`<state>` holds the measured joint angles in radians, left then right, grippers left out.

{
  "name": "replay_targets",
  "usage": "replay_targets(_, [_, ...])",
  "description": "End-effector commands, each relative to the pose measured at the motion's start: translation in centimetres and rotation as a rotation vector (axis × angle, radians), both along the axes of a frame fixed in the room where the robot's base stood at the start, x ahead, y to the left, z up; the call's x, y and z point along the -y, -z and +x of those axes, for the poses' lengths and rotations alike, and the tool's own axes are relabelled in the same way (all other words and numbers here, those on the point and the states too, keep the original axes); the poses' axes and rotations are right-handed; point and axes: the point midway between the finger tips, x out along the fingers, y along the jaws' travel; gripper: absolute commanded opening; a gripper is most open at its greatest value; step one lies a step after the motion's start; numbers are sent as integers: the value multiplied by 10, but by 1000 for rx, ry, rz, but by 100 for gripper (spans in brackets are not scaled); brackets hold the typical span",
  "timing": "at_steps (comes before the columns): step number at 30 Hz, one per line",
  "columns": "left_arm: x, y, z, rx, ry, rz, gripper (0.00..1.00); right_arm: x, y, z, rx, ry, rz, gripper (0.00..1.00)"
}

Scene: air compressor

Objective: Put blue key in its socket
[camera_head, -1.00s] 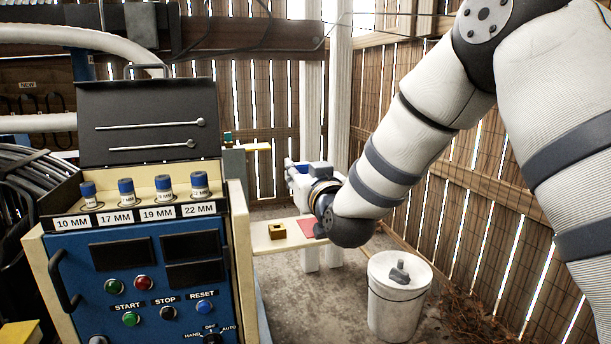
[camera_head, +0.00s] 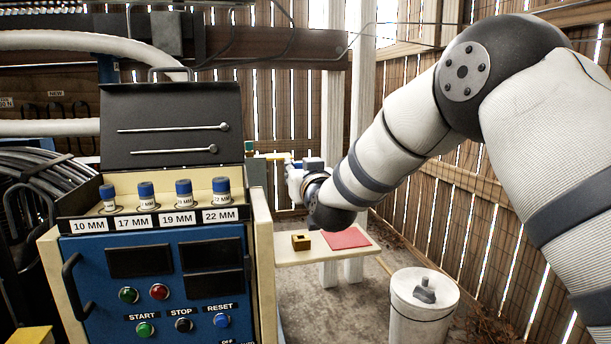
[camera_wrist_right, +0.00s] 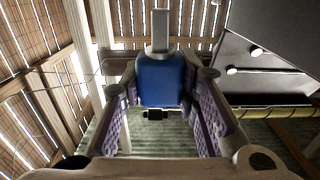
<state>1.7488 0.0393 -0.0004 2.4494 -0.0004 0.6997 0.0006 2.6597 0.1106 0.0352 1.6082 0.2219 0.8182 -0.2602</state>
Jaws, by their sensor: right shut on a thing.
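The blue key (camera_wrist_right: 160,80) is between the purple-padded fingers of my right gripper (camera_wrist_right: 163,108) in the right wrist view. A pale metal shaft stands out from its far end. In the head view my right gripper (camera_head: 295,172) is above the wooden shelf, beside the blue machine, and partly hidden by my wrist. The key cannot be made out clearly there. A small brass block (camera_head: 300,242) with an opening in its top sits on the shelf; I cannot tell whether it is the key's socket. My left gripper is not in view.
A red mat (camera_head: 347,238) lies bare on the shelf (camera_head: 290,258). The blue control machine (camera_head: 150,270) stands left, with several blue-banded sockets (camera_head: 183,192) and a raised black lid (camera_head: 172,125). A white bucket (camera_head: 425,300) stands on the floor at right.

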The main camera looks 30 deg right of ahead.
Motion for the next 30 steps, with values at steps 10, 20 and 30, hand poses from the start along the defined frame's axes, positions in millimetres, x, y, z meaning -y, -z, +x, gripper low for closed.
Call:
replay_targets(10, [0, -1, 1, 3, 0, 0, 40, 0, -3, 0, 4, 0, 1, 1])
replay_targets(20, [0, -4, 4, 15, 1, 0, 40, 1, -4, 0, 4, 0, 1, 1])
replay_targets(30, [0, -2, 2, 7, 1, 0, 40, 1, 8, 1, 1, 1, 1, 1])
